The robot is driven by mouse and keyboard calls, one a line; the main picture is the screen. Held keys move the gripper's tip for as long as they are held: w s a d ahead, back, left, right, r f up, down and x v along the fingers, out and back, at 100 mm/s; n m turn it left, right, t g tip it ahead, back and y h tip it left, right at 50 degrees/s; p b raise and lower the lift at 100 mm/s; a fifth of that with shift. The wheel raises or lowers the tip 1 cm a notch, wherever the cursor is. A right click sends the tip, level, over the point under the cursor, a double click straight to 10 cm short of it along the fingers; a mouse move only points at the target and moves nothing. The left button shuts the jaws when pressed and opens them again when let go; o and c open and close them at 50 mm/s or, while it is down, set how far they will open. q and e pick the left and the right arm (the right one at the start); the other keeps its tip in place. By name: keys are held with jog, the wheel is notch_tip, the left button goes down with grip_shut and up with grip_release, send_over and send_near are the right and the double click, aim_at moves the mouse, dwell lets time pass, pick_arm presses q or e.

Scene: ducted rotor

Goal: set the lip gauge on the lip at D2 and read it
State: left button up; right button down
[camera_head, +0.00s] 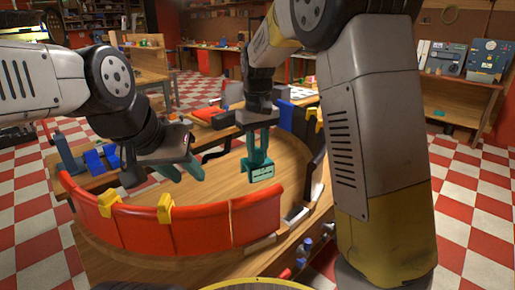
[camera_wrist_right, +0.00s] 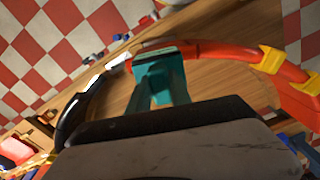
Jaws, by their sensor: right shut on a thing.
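The lip gauge (camera_head: 262,174) is a small dark green block with pale markings, too small to read. My right gripper (camera_head: 258,160) is shut on it and holds it upright over the round wooden table, just behind the red curved lip (camera_head: 205,228). In the right wrist view the gauge (camera_wrist_right: 155,52) shows edge-on at the tips of the teal fingers, with the red lip (camera_wrist_right: 215,50) beyond it. I cannot tell whether gauge and lip touch. No D2 mark is readable. My left gripper (camera_head: 184,172) is empty, its teal fingers apart, above the left of the table.
Yellow clamps (camera_head: 109,204) (camera_head: 164,208) sit on the red lip. Blue blocks (camera_head: 97,160) stand at the table's left rim, and a blue piece (camera_head: 286,115) stands at the back. Dark and white ring segments (camera_head: 315,176) line the right side. The table's middle is clear.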

jog(key=shift+f, duration=4.6)
jog(key=shift+f, duration=0.3)
jog(key=c, duration=1.1)
grip_release()
jog(key=shift+r, duration=0.15)
notch_tip(320, 180, up, 8)
jog(key=shift+f, duration=0.2)
